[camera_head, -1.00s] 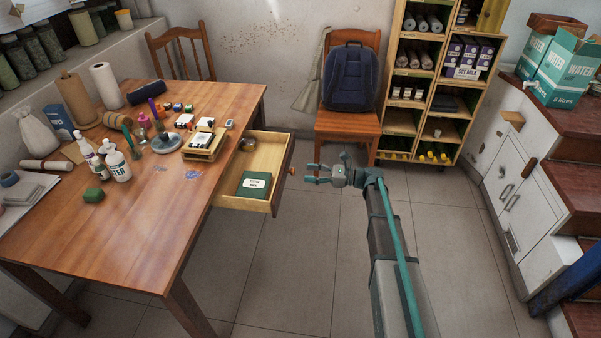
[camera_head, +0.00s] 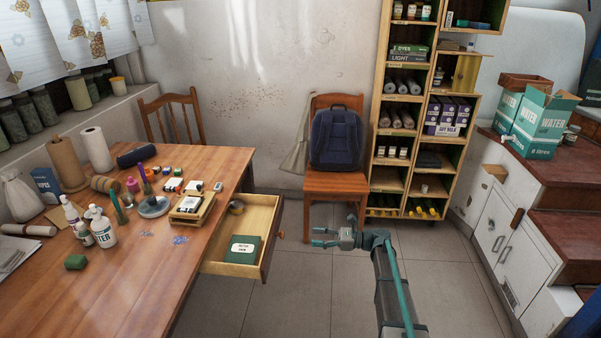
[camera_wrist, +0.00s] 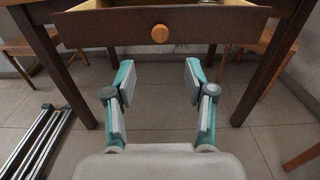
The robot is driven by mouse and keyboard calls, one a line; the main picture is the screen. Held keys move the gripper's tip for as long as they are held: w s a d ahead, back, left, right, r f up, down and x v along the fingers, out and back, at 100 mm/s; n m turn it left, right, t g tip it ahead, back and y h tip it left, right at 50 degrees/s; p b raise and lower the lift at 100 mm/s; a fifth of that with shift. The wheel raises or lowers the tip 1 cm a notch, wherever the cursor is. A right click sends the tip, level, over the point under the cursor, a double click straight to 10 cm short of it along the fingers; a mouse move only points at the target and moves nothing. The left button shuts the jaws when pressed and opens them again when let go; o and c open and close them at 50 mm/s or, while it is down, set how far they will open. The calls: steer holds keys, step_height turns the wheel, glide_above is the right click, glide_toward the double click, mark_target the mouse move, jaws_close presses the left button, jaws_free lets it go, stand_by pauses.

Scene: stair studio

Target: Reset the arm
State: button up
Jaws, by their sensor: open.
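My gripper (camera_head: 322,238) is open and empty. In the head view it hangs in free air to the right of the open drawer (camera_head: 216,268), apart from it. In the wrist view my gripper (camera_wrist: 160,75) shows its two teal fingers spread, with bare floor between and beyond them. The drawer front with its round wooden knob (camera_wrist: 160,33) is above the fingers in that view, and nothing touches them. The drawer holds a green box with a white label (camera_head: 243,249) and a small round dark item (camera_head: 236,207).
The wooden table (camera_head: 130,285) on the left bears bottles, paper rolls and small blocks. A chair with a blue backpack (camera_head: 336,138) stands at the back, beside a shelf unit (camera_head: 390,173). White cabinets and steps (camera_head: 497,235) stand at right. The floor (camera_head: 285,290) around my arm is clear.

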steer(key=s+f+n+g+h+p, duration=0.15)
steer(key=s+f+n+h, duration=0.4)
steer(key=s+f, duration=0.6)
steer(key=s+f+n+g+h, duration=0.3)
steer(key=s+f+n+h, duration=0.25)
steer(key=s+f, duration=0.65)
steer(key=s+d+f+n+g+h+p, duration=0.1)
steer(key=s+d+n+g+h, duration=0.1)
steer(key=s, duration=1.6)
steer(key=s+d+f+n+g+h+p, duration=0.2)
steer(key=s+n, duration=0.5)
steer(key=s, duration=1.1)
steer(key=g+h, duration=0.1)
steer(key=h, duration=0.1)
steer(key=shift+f+h, duration=0.2)
steer(key=shift+h, duration=0.2)
